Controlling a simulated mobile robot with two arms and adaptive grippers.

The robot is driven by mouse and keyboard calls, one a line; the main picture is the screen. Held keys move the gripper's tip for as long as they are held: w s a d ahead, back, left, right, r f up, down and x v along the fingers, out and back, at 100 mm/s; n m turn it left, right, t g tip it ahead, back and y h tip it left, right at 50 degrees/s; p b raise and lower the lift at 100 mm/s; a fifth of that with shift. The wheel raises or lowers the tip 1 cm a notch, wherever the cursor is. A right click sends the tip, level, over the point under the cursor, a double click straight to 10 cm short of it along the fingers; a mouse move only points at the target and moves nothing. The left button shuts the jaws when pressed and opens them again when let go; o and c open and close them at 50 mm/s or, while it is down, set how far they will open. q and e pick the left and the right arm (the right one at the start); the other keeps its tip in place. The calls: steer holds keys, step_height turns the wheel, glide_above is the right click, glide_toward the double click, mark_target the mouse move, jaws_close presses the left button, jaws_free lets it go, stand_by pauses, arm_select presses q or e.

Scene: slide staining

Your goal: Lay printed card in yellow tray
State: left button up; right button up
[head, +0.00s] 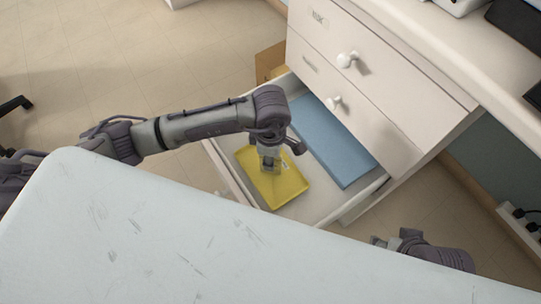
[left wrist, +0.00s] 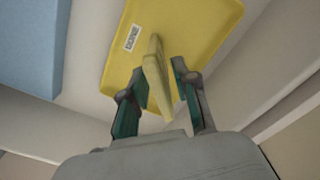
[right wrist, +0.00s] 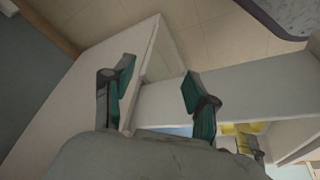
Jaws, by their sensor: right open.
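The yellow tray (head: 292,187) lies in the open drawer and also shows in the left wrist view (left wrist: 205,30). My left gripper (head: 268,165) points down over it. In the left wrist view a pale yellow card (left wrist: 154,72) stands steeply tilted between my left fingers (left wrist: 162,80), seen nearly edge-on; its print is not visible. The fingers appear shut on it, though contact on the right side is unclear. A small white printed label (left wrist: 132,37) shows on the tray. My right gripper (right wrist: 158,75) is open and empty, near the drawer's front right corner.
A blue flat item (head: 335,140) lies beside the tray in the drawer (head: 330,212). The cabinet (head: 365,85) with white knobs stands behind. A pale, scratched surface (head: 150,235) fills the foreground. Open tiled floor (head: 150,60) lies to the left.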

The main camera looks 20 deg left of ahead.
arm_select(q)
steer(key=shift+r, duration=0.1)
steer(key=shift+r, duration=0.2)
step_height(320, 180, up, 7)
steer(key=shift+r+p, duration=0.15)
steer(key=shift+p, duration=0.95)
steer(key=shift+r+p, duration=0.3)
steer(key=shift+r, duration=1.9)
arm_select(e)
steer(key=shift+w+f+g, duration=0.15)
steer(key=shift+f+g, duration=0.15)
steer(key=shift+f, duration=0.55)
